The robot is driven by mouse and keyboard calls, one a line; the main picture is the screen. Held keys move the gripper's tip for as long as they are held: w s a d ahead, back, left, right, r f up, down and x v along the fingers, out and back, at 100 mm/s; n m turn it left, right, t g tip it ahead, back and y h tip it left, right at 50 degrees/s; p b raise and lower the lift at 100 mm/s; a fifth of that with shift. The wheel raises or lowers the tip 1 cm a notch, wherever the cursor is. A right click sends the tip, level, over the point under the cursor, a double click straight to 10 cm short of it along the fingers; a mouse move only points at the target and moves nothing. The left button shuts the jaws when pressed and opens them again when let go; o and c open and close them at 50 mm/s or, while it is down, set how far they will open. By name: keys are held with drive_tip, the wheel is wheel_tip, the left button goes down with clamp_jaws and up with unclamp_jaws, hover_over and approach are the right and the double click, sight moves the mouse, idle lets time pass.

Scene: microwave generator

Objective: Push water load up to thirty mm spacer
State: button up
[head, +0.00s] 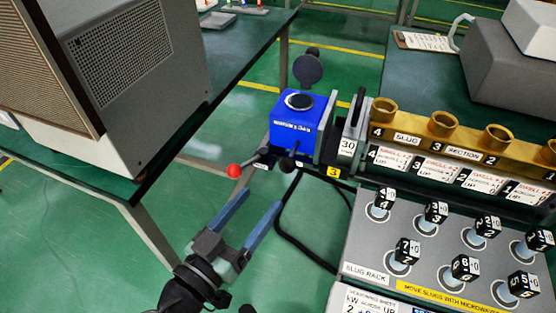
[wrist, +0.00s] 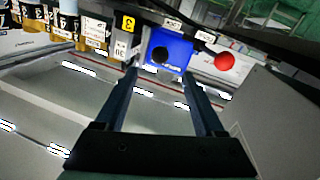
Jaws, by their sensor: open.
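The water load appears to be the blue box (head: 298,125) with a round dark port on top; it also shows in the wrist view (wrist: 168,48). A grey flange (head: 326,128) is on its right side. The spacer (head: 347,146), a grey plate marked 30, stands right of the flange. A narrow dark gap seems to show between them. My gripper (head: 262,199) is open and empty, in front of and below the blue box, apart from it. In the wrist view, the box lies beyond and between my fingertips (wrist: 160,74).
A red ball knob (head: 234,171) and a dark knob (head: 284,164) stick out in front of the box. The brass slug section (head: 466,140) runs to the right. Below it is the slug rack (head: 372,240) with several numbered black cubes. A large cabinet (head: 140,80) stands left.

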sight(283, 171)
drive_tip(key=x, duration=1.1)
drive_tip(key=shift+w, duration=0.1)
clamp_jaws()
idle(1.0)
